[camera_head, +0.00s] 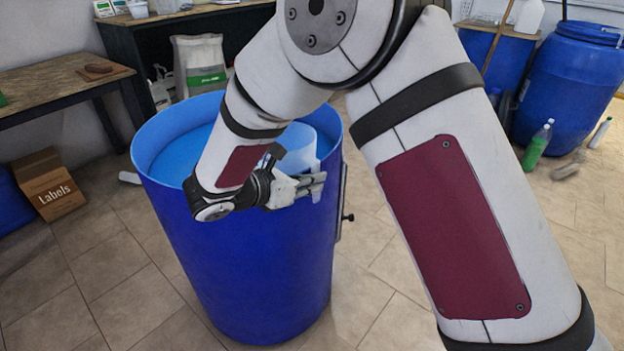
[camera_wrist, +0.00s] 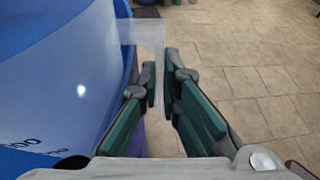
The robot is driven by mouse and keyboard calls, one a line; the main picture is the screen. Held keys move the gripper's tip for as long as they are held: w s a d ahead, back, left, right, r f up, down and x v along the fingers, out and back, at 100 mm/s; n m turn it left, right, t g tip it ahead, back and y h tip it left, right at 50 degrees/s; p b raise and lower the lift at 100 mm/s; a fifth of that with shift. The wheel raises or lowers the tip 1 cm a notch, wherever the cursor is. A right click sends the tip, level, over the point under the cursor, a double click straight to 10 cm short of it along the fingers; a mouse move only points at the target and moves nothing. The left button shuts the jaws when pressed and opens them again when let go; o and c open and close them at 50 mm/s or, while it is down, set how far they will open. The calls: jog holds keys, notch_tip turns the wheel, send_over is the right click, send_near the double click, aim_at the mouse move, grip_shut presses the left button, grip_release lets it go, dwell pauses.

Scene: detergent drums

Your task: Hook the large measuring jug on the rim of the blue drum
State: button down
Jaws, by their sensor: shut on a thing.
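The blue drum (camera_head: 250,265) stands upright and open-topped on the floor in the head view. The translucent measuring jug (camera_head: 301,138) is at its right side, with its body over or inside the opening, partly hidden by my arm. My gripper (camera_head: 318,182) is at the drum's right near rim. In the wrist view my gripper (camera_wrist: 159,80) is shut on the jug's clear handle (camera_wrist: 140,34). The pale blue surface with dark markings at left looks like the jug's wall (camera_wrist: 60,95). Whether the handle bears on the rim cannot be told.
A wooden table (camera_head: 60,82) is at left, above a "Labels" box (camera_head: 50,185). A dark bench (camera_head: 190,22) and a white-green bag (camera_head: 201,65) stand behind the drum. Another blue drum (camera_head: 565,85) and a green bottle (camera_head: 536,148) are at right. Tiled floor around is mostly clear.

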dwell(0.4)
jog(key=c, duration=1.7)
grip_release()
jog(key=shift+a, duration=0.1)
jog(key=v, duration=1.1)
jog(key=shift+s+a+r, duration=0.2)
jog(key=shift+s+r, duration=0.05)
jog(key=shift+s, duration=0.05)
